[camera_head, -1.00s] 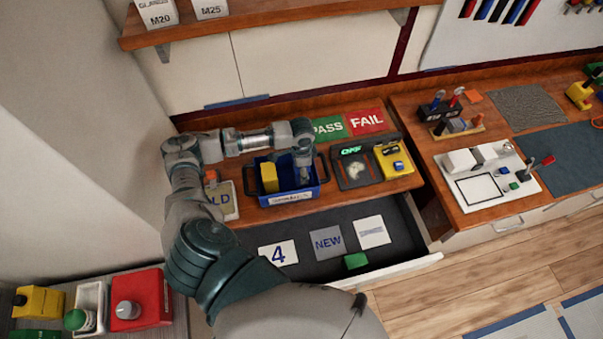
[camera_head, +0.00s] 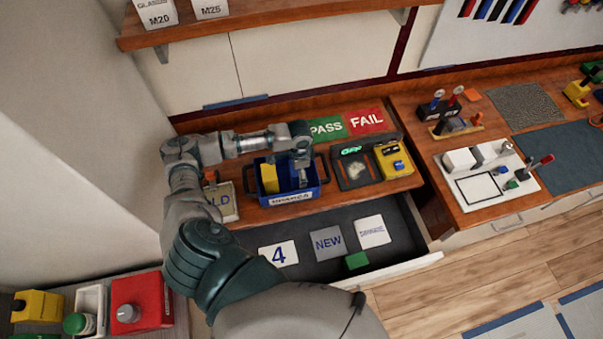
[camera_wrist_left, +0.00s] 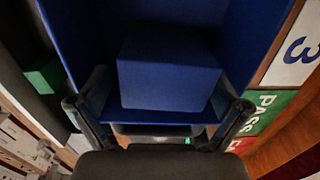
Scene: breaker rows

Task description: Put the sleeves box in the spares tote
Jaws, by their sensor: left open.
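The blue tote (camera_head: 291,199) stands on the bench with a white label on its front; I take it for the spares tote. A plain blue box, probably the sleeves box, is inside it in the left wrist view (camera_wrist_left: 168,80); no lettering is readable on it. My left gripper (camera_head: 303,178) reaches down into the right part of the tote. In the left wrist view its fingers (camera_wrist_left: 160,98) are open, one on each side of the blue box. I cannot tell whether they touch it. My right gripper is not in view.
A yellow box (camera_head: 269,179) stands in the tote's left part. A HOLD tray (camera_head: 222,203) is left of the tote, a dark scale (camera_head: 355,171) right of it.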

